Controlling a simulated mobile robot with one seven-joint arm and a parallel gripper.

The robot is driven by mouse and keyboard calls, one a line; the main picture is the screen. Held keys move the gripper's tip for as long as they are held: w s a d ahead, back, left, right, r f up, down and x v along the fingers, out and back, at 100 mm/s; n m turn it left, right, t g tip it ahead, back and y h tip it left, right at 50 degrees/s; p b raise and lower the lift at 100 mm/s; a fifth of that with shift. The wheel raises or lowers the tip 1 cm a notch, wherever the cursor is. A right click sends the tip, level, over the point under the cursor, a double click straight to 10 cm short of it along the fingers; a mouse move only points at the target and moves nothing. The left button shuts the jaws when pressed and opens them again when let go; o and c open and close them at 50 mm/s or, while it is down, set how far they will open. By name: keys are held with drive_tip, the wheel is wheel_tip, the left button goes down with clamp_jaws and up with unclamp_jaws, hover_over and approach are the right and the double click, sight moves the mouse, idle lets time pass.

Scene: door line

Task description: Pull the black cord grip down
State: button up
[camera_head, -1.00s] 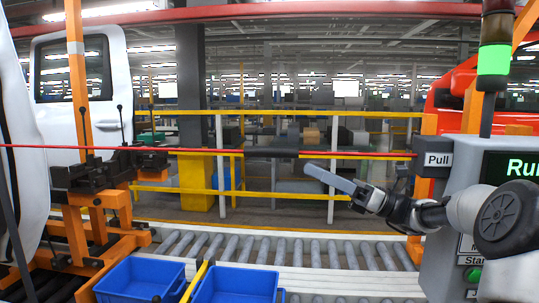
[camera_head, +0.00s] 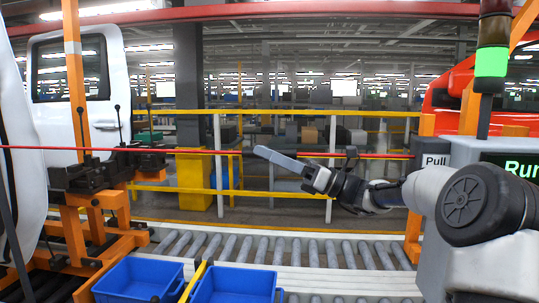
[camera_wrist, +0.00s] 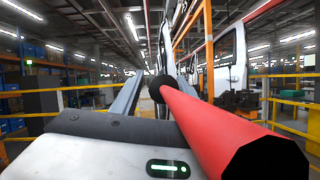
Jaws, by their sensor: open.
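The red cord (camera_head: 80,148) runs level across the head view at about the height of my gripper (camera_head: 262,153). In the wrist view the cord (camera_wrist: 210,125) looks thick and close, running from the lower right towards the fingers. A round black piece, seemingly the black cord grip (camera_wrist: 156,89), shows on the cord in line with the gap between the fingers. My gripper is open, its fingers pointing left in the head view. I cannot tell whether it touches the cord.
A control box with a "Pull" sign (camera_head: 435,161) stands at the right, partly behind my arm. Blue bins (camera_head: 140,279) and a roller conveyor (camera_head: 280,248) lie below. A white vehicle door (camera_head: 72,90) and black clamps (camera_head: 95,172) stand at the left.

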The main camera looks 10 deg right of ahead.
drive_tip(key=shift+c, duration=0.2)
clamp_jaws()
wheel_tip(320, 180, down, 5)
drive_tip(key=shift+r, duration=0.1)
drive_tip(key=shift+o, duration=0.2)
unclamp_jaws()
drive_tip(key=b+v, duration=0.1)
drive_tip(key=v, duration=1.1)
